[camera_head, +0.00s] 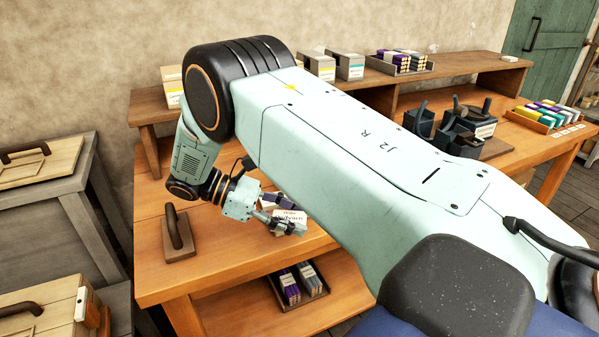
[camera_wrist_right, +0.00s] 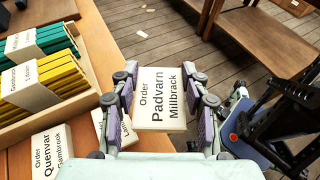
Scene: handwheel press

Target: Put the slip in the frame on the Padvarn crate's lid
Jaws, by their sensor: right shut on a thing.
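My right gripper (camera_head: 280,224) is shut on a cream slip (camera_head: 291,215) at the near bench. In the right wrist view the slip (camera_wrist_right: 160,98), printed "Order Padvarn Millbrack", sits between the fingers, with bench edge and floor beyond it. Two wooden crates stand at the left in the head view, the upper one with a handled lid (camera_head: 57,163) and the lower one with a handled lid (camera_head: 60,297). Each lid seems to carry a thin frame outline. No crate name is readable, so I cannot tell which is Padvarn. My left gripper is out of view.
Another slip (camera_wrist_right: 50,152), "Order Quenvar Gambrook", lies beside a tray (camera_wrist_right: 86,97) of green and yellow bundles. A further slip is partly hidden by a finger. A handled block (camera_head: 178,236) stands on the bench's left end. A gap separates bench and crates.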

